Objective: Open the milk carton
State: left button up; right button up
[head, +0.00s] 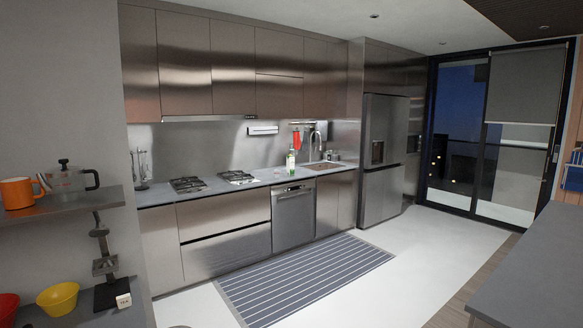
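No milk carton can be made out for certain. A small white and green container (291,162) stands upright on the far counter (263,182), left of the sink. It is too small to tell whether it is a carton or a bottle, or whether it is open or closed. A tall steel fridge (383,150) with its doors shut stands right of the counter. Neither of my grippers is in view.
A striped runner (305,277) lies on the pale floor before the cabinets. An orange mug (17,193) and a glass pot (68,180) stand on a shelf at left, above a yellow bowl (58,299). A grey counter (540,265) fills the right foreground. The floor between is clear.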

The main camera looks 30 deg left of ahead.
aim_at(290, 159)
jog(key=i+j+u, duration=0.4)
jog(key=i+j, duration=0.15)
jog(key=i, duration=1.05)
jog(key=i+u, duration=0.35)
jog(key=i, duration=2.5)
jog(key=i+u, duration=0.15)
jog(key=i, duration=1.1)
jog(key=i+l+u, duration=0.2)
jog(key=i+u, duration=0.3)
jog(key=i+l+u, duration=1)
jog(key=k+j, duration=0.05)
